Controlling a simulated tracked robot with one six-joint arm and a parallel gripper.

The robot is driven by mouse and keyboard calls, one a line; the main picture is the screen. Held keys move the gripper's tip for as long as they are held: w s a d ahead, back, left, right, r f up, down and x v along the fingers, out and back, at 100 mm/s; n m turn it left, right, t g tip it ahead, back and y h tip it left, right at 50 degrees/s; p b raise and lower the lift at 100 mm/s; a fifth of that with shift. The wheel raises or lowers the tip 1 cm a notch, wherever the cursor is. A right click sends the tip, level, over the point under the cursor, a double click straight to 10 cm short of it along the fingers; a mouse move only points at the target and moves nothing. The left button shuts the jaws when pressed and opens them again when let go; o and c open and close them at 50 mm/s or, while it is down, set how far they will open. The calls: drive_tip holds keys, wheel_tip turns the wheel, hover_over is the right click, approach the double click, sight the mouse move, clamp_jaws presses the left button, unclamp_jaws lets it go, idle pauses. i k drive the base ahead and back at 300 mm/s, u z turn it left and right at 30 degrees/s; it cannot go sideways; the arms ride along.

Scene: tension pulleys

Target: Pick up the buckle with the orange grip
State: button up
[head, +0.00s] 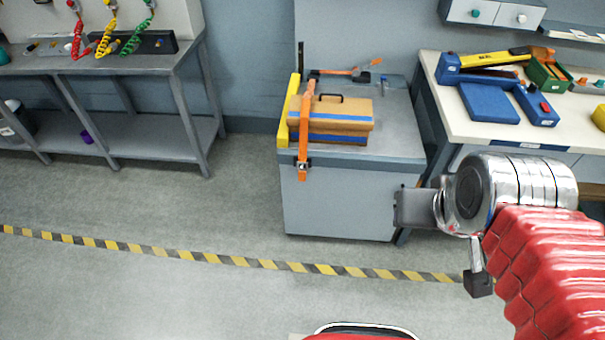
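An orange strap (306,105) runs over the left end of a tan and blue case (333,118) on the grey cabinet and hangs down its front. A small dark fitting shows low on the strap. An orange bar-like piece with a dark end, which looks like the buckle with the orange grip (340,72), lies behind the case on the cabinet top; its details are too small to tell. My gripper (446,246) is at the right, in front of the cabinet's lower right side. Its two fingers are spread apart and nothing shows between them.
The grey cabinet (335,205) has a yellow upright edge piece (293,100) at its left. A workbench (560,125) with blue and yellow tools stands at the right. A grey bench (110,66) stands at the left. The floor between is clear, crossed by a striped line (215,258).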

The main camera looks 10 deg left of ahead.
sight(301, 173)
drive_tip(key=k, duration=0.6)
drive_tip(key=u, duration=0.45)
drive_tip(key=i, duration=0.5)
drive_tip(key=u, duration=0.85)
drive_tip(key=i, duration=1.8)
drive_tip(key=z, duration=0.3)
